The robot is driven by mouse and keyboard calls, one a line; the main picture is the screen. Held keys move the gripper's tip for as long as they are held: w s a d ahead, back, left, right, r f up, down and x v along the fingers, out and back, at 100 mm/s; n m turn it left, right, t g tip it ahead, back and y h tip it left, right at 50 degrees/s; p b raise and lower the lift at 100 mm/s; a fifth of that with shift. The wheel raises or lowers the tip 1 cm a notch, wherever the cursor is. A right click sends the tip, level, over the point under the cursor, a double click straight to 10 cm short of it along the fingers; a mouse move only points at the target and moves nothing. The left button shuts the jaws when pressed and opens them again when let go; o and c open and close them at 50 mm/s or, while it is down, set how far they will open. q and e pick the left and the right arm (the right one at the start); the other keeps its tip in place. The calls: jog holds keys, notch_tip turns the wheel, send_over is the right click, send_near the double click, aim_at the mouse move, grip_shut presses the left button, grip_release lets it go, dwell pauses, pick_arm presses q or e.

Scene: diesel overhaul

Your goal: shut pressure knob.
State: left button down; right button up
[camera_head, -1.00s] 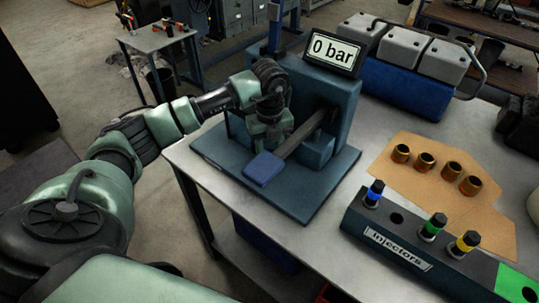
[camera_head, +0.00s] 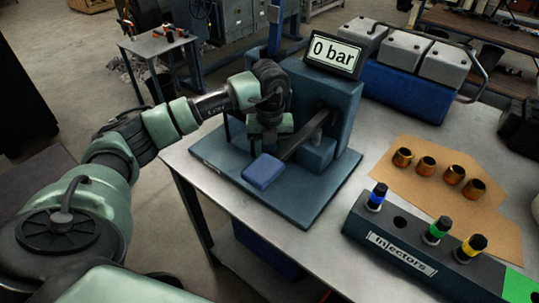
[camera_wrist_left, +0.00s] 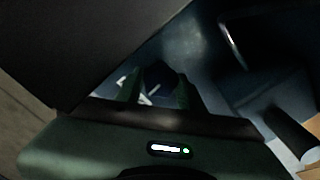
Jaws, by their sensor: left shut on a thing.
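The test stand (camera_head: 335,95) is a blue block on a blue base plate, with a display (camera_head: 333,53) on top reading "0 bar". A lever with a blue pad (camera_head: 263,171) sticks out of its front. My left gripper (camera_head: 268,146) is at the stand's left side, behind the lever. In the left wrist view my left gripper (camera_wrist_left: 157,92) has its two green fingers on either side of a dark rounded pressure knob (camera_wrist_left: 158,78), shut on it. In the head view the knob is hidden behind the gripper. My right gripper is not in view.
The injector rack (camera_head: 430,245) stands at the table's front right, with several brass sleeves (camera_head: 425,166) on cardboard behind it. A blue engine part with grey covers (camera_head: 405,85) is at the back. Bare table lies between the stand and the rack.

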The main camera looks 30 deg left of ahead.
pick_arm(q)
jog(key=c, duration=0.9)
grip_release()
jog(key=shift+r, duration=0.1)
notch_tip(320, 180, up, 8)
jog(key=shift+f+b, duration=0.1)
jog(key=shift+b, duration=0.6)
